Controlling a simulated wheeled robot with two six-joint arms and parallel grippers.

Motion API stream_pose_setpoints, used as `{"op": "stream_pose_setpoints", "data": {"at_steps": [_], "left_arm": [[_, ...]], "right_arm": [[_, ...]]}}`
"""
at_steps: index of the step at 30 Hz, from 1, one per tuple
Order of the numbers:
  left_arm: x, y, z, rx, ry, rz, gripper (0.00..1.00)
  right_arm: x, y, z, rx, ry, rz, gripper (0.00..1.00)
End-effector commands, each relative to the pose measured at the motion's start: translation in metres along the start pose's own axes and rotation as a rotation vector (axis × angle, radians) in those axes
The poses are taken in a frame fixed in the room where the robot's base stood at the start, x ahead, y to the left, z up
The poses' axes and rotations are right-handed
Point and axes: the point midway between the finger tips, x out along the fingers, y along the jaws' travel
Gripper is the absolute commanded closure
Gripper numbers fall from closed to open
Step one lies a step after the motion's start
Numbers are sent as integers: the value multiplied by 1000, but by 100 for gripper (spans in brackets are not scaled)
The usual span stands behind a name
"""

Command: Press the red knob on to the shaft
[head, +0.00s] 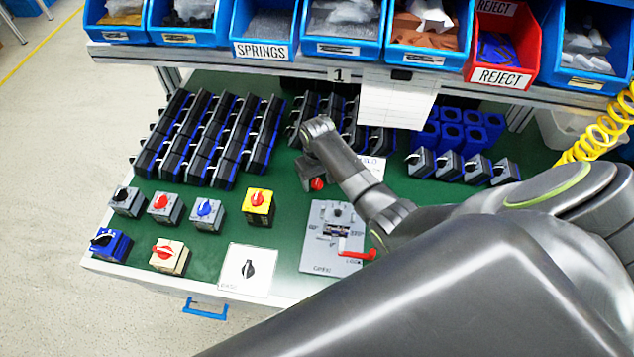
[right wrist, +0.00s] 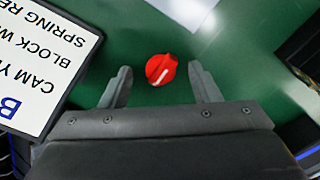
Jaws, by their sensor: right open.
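The red knob (head: 317,184) lies on the green bench mat, just below my right wrist in the head view. It also shows in the right wrist view (right wrist: 161,69), with a pale pointer line on it. My right gripper (right wrist: 159,72) is open, with one finger on each side of the knob and visible gaps between. In the head view my wrist mostly hides this gripper. A grey fixture plate (head: 318,262) with angle marks and a red lever (head: 357,254) lies nearby. I cannot clearly make out a bare shaft on it. My left gripper is not in view.
Several switches with knobs, including a yellow one (head: 258,207), stand at left. A white card (head: 247,270) with a black knob lies at the front. Rows of dark switch blocks (head: 207,140) stand behind. A lettered sign (right wrist: 40,60) is close to my right gripper.

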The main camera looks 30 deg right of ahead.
Motion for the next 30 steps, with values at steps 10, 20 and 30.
{"op": "stream_pose_setpoints", "data": {"at_steps": [10, 20, 30], "left_arm": [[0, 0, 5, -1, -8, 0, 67], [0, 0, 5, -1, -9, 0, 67], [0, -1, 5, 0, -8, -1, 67]], "right_arm": [[4, 0, 0, -1, 1, 0, 48], [4, 0, 0, -1, 1, 0, 91], [-2, 0, -1, -1, 3, 0, 92]]}}
